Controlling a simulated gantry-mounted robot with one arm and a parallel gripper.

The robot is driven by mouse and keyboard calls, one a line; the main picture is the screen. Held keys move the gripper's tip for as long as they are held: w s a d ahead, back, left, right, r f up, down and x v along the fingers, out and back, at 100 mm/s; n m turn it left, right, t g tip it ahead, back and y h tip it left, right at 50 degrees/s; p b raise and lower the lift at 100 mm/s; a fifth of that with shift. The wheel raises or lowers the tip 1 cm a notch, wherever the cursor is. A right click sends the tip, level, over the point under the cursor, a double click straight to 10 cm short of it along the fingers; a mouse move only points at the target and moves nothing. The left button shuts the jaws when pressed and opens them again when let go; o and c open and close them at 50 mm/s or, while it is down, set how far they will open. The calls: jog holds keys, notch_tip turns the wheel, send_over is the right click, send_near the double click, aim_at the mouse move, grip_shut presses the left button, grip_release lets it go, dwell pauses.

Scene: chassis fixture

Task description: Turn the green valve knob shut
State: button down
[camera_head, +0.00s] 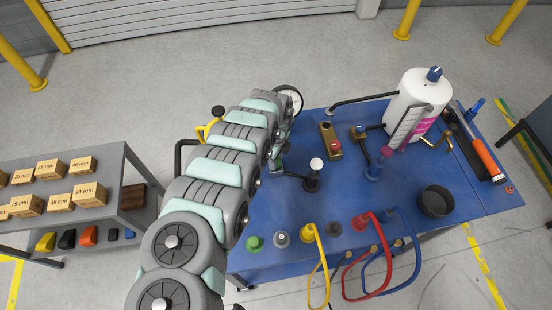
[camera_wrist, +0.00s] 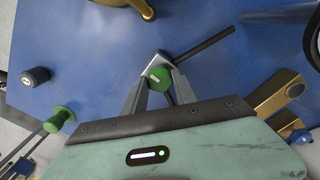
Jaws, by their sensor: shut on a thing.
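The green valve knob (camera_wrist: 160,76) shows in the wrist view, between the tips of my gripper (camera_wrist: 159,82). A dark rod runs from beside it toward the upper right, over the blue table. My gripper's two grey fingers converge on the knob, one on each side, and are shut on it. In the head view my arm covers most of this spot; my gripper (camera_head: 279,163) is low over the left part of the table. The knob's turn angle cannot be read.
The blue table (camera_head: 285,205) also holds a white tank (camera_head: 406,98), a black bowl (camera_head: 435,202), a white-topped valve (camera_head: 315,165) and a brass block (camera_head: 330,140). A green fitting (camera_head: 254,243) and hoses line the front edge. A shelf (camera_head: 115,185) with boxes stands left.

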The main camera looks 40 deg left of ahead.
dwell(0.4)
jog(key=c, duration=1)
grip_release()
notch_tip(320, 180, up, 11)
jog(key=shift+f, duration=0.1)
